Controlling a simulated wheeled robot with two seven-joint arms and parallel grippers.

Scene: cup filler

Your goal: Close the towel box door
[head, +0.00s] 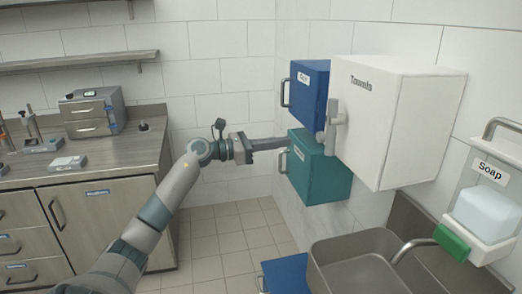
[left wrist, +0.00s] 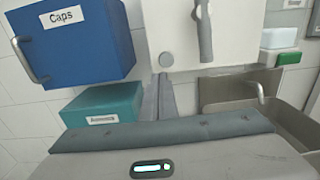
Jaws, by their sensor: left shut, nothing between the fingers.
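The white towel box (head: 405,120) is mounted on the right wall, with a label near the top of its front. Its front shows no clear gap, and I cannot tell whether the door is fully flush. A grey handle (head: 334,120) stands at the left edge of the front. The handle (left wrist: 205,30) also shows at the top of the left wrist view, on the white front (left wrist: 230,45). My left gripper (head: 284,142) is shut and empty, left of the towel box and near the teal box. In the left wrist view its fingers (left wrist: 159,97) point toward the white front's lower left. Contact is unclear.
A blue box (head: 312,90) and a teal box (head: 325,175) with handles hang left of the towel box. A steel sink (head: 365,255) with a tap is below. A soap dispenser (head: 485,210) hangs at right. A steel counter (head: 130,155) stands left.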

